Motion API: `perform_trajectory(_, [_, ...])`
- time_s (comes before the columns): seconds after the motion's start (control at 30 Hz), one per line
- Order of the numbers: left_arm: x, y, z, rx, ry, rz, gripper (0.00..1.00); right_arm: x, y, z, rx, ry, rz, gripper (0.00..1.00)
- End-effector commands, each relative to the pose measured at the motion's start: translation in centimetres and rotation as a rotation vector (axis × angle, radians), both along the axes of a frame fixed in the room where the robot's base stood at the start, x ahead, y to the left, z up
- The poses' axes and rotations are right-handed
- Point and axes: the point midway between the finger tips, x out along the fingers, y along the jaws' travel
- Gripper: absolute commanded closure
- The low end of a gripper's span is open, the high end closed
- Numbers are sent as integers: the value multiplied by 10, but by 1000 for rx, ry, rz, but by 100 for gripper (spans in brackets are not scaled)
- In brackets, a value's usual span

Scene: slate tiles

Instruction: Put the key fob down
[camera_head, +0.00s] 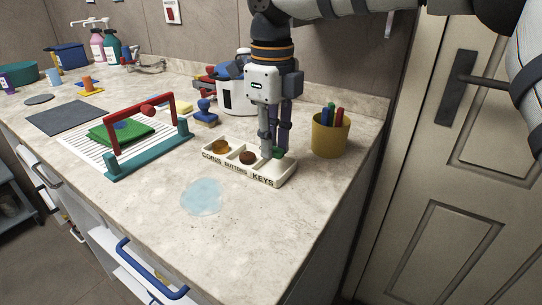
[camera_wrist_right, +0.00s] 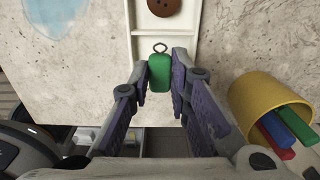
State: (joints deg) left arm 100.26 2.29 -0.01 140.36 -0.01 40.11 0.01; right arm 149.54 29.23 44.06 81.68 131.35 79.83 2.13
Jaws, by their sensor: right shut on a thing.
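My right gripper (camera_head: 273,152) points straight down and is shut on the green key fob (camera_head: 279,153). In the right wrist view the green key fob (camera_wrist_right: 160,73) sits between the two fingertips (camera_wrist_right: 160,75), its metal ring pointing to the picture's top. The white sorting tray (camera_head: 265,179) has compartments labelled COINS, BUTTONS and KEYS. The fob is at the KEYS compartment; I cannot tell whether it touches the floor. The tray also shows in the right wrist view (camera_wrist_right: 137,46). My left gripper is not in view.
A brown button (camera_head: 247,157) lies in the BUTTONS compartment and an amber coin-like disc (camera_head: 221,147) in COINS. A yellow pen cup (camera_head: 330,139) stands close right of the gripper. A pale blue patch (camera_head: 201,197) is on the counter in front; a red-and-teal frame (camera_head: 148,140) stands left.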

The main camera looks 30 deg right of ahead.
Motion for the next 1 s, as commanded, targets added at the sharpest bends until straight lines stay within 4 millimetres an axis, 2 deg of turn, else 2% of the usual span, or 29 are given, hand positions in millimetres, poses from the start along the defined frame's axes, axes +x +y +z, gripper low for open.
perform_trajectory(0.03, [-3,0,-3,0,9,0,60,2,-3,-14,-1,9,-1,95])
perform_trajectory(0.1, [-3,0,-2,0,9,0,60,1,-2,-27,0,6,1,95])
perform_trajectory(0.2, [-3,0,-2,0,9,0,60,2,-2,-35,0,1,1,95])
perform_trajectory(0.53, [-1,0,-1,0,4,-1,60,1,-2,-37,1,1,0,95])
perform_trajectory(0.57, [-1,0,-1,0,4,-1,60,1,-2,-37,1,1,0,80])
perform_trajectory(0.6, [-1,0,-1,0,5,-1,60,1,-2,-37,1,1,0,74])
perform_trajectory(0.87, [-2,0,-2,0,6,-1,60,1,-2,-37,0,1,0,74])
perform_trajectory(0.93, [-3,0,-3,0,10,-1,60,2,-1,-34,1,0,-1,74])
perform_trajectory(1.0, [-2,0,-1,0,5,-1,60,2,-1,-21,2,-3,-1,74])
